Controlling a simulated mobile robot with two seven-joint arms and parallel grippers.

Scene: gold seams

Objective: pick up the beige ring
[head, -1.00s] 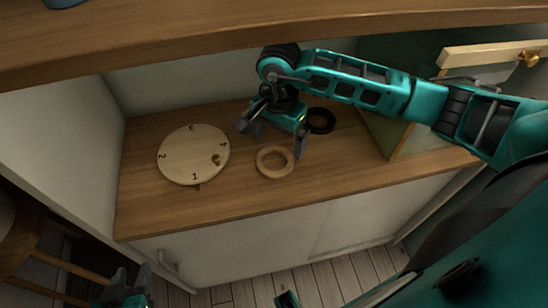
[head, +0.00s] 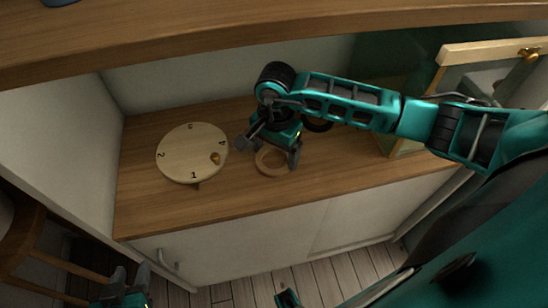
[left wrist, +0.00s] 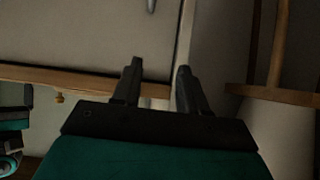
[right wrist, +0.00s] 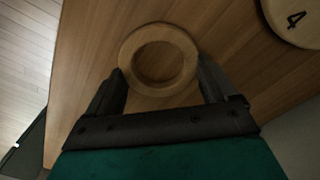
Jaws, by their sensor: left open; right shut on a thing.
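The beige ring (head: 270,172) lies on the wooden counter, right of the round numbered disc. My right gripper (head: 270,152) is low over it. In the right wrist view the ring (right wrist: 158,30) sits between the two fingers, which are shut on it at opposite sides of its outer edge. The ring looks flat on the wood; I see no clear gap under it. My left gripper (head: 130,270) is open and empty, low at the front left, below counter height. It also shows in the left wrist view (left wrist: 158,65).
A black ring (head: 318,126) lies behind, partly hidden by my right arm. A shelf edge (head: 200,40) runs above the counter.

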